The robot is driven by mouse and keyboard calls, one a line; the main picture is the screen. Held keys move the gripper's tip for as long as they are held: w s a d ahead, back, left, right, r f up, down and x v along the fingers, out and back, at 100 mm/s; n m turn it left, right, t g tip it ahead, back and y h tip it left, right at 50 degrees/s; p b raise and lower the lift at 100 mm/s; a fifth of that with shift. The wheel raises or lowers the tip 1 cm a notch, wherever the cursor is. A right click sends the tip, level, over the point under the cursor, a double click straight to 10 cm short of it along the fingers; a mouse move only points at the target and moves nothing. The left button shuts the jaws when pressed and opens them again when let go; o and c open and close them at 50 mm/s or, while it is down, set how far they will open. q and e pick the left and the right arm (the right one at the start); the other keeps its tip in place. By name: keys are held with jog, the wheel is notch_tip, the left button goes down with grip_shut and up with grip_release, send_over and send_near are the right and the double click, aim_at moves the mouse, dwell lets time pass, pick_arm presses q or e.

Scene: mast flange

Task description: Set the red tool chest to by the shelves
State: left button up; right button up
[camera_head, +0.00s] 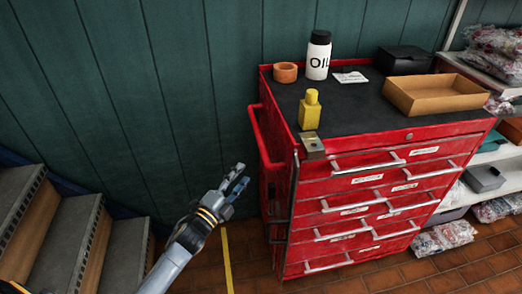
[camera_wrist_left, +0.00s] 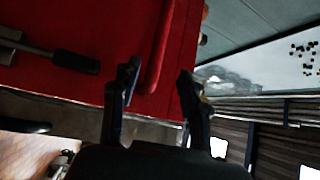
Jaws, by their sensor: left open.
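The red tool chest (camera_head: 345,191) stands on the tiled floor against the green wall, with its drawers facing forward and shelves to its right. A red side handle (camera_head: 264,140) runs along its left side. My left gripper (camera_head: 238,179) is open, to the left of the chest and low near this handle. In the left wrist view, the open fingers (camera_wrist_left: 160,82) point at the red chest side, and the red bar of the handle (camera_wrist_left: 162,45) shows beyond and between the fingertips. I cannot tell whether they touch it. My right gripper is not in view.
On the chest top are an oil bottle (camera_head: 319,55), a yellow bottle (camera_head: 310,110), a tape roll (camera_head: 286,72), a tan tray (camera_head: 435,95) and a black case (camera_head: 404,59). Shelves (camera_head: 498,155) hold bagged goods at right. Steps (camera_head: 65,240) stand at left.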

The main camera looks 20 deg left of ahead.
aim_at(263, 150)
pick_arm(q)
jog(key=b+x, duration=0.3)
jog(key=x, duration=0.8)
jog(key=shift+w+f, duration=0.1)
jog(key=shift+w, duration=0.15)
jog(key=shift+w+d, duration=0.15)
jog(key=shift+w, duration=0.4)
grip_shut()
